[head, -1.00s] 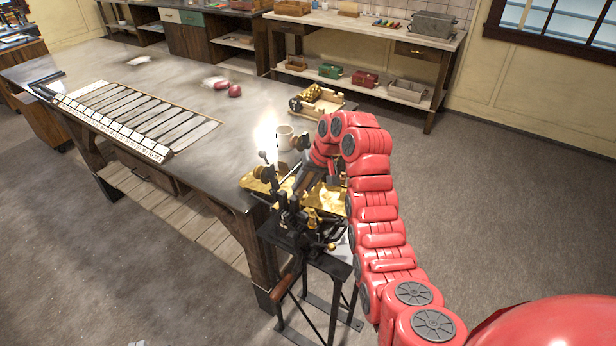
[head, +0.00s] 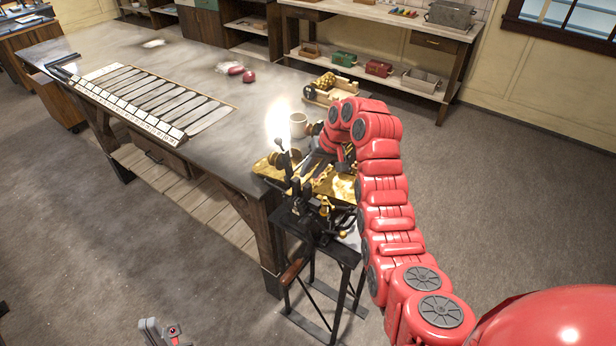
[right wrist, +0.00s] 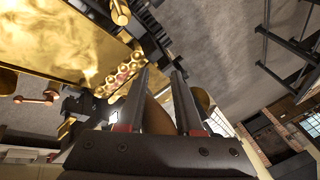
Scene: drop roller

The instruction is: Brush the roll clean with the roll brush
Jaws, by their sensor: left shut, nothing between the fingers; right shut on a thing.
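The black-framed roller machine (head: 312,222) stands at the near right corner of the workbench, with a brass tray (head: 343,188) on it. Its roll is hard to make out behind my arm; knobbed brass parts (right wrist: 125,72) show beside the tray (right wrist: 60,40) in the right wrist view. My right gripper (head: 312,172) is over the machine. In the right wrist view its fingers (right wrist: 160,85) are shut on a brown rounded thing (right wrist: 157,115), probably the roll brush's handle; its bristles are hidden. My left gripper (head: 152,328) is shut and empty at the bottom edge, partly cut off.
The workbench (head: 215,125) holds a slatted board (head: 160,97), red pieces (head: 249,76), a white mug (head: 298,124) close to the machine and a wooden tray (head: 325,92). A shelf table (head: 380,30) stands behind.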

